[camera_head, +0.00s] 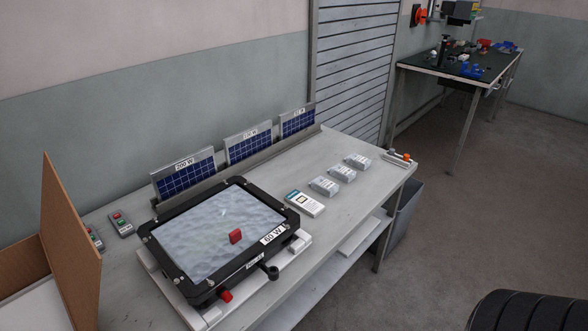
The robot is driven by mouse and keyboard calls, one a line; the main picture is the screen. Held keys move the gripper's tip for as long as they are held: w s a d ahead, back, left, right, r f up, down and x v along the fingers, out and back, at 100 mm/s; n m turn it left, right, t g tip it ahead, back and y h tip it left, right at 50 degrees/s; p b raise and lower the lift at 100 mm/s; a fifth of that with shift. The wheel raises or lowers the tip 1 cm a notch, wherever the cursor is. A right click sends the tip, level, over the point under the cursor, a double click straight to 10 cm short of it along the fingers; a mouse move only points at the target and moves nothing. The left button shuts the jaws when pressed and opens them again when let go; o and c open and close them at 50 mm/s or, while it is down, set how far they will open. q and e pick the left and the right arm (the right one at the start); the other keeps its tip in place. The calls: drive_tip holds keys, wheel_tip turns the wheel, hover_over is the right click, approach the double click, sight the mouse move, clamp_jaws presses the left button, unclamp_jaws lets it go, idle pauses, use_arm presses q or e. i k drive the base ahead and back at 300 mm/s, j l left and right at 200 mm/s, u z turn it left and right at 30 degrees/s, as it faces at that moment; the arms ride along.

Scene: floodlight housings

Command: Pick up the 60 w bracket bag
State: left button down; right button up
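Several small packs lie in a row on the grey workbench (345,205). Three look like greyish-white bags: a near one (323,186), a middle one (342,173) and a far one (357,161). Their labels are too small to read, so I cannot tell which is the 60 W bracket bag. A black-framed floodlight housing (190,287) with a "60 W" label lies face up on a white base left of them.
A flat white and blue pack (305,203) lies between the housing and the bags. Solar panels (248,144) stand along the back. An open cardboard box (68,240) is at left. Bare bench lies in front of the bags.

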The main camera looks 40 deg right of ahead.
sight(347, 175)
drive_tip(key=l+u, duration=0.85)
drive_tip(key=k+l+u, duration=0.25)
drive_tip(key=l, duration=0.15)
drive_tip(key=l+u, duration=0.2)
drive_tip(key=l, duration=0.25)
drive_tip(key=k+l+u, duration=0.5)
drive_tip(key=l, duration=0.15)
drive_tip(key=k+l, duration=0.55)
drive_tip(key=l, duration=0.2)
drive_tip(key=k+l+u, duration=0.15)
drive_tip(key=k+l, duration=0.45)
drive_tip(key=l, duration=0.7)
